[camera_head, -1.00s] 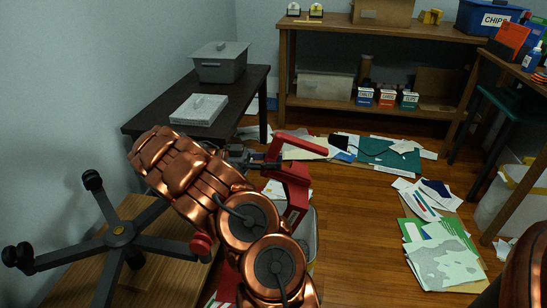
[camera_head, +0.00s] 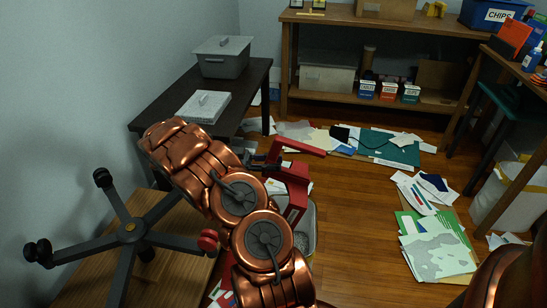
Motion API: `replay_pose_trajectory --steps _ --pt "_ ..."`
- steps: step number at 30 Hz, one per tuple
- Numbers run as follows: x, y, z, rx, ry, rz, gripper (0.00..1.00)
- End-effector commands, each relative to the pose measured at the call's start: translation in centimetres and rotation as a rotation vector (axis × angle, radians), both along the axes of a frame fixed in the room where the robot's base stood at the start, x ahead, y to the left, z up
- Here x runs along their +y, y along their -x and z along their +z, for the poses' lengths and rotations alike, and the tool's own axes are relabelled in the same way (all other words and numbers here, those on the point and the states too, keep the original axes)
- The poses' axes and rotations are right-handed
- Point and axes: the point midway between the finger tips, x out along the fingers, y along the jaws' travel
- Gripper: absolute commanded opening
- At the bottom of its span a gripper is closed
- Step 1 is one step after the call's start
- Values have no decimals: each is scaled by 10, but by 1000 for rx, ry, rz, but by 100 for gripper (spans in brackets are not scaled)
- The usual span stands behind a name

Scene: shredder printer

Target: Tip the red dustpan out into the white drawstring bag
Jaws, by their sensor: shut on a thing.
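The red dustpan (camera_head: 293,182) is in my gripper (camera_head: 264,161), above the floor right of the dark table. One red bar sticks out to the right and a broader red part hangs down. My copper arm covers part of it, and its contents cannot be made out. My gripper is shut on it; the exact grip is small and partly hidden. A pale open container (camera_head: 308,232) with a light rim stands below the dustpan, partly behind my arm. A whitish bag-like container (camera_head: 497,195) stands at the right under the wooden table. I cannot tell which is the drawstring bag.
A dark table (camera_head: 150,118) with a grey lidded bin (camera_head: 222,58) stands at left. A chair base (camera_head: 130,232) lies upturned on a wooden surface. Papers (camera_head: 437,252) litter the floor at right and back. Bare wood floor (camera_head: 355,215) lies between. Shelves (camera_head: 345,99) stand behind.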

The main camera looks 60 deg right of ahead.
Motion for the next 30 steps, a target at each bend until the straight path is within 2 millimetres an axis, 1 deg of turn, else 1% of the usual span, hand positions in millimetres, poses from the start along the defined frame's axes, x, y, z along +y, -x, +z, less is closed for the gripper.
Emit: replay_pose_trajectory --steps 11,30 --pt "1 -2 3 3 -1 2 0" --pt "2 -8 1 7 -6 4 0"
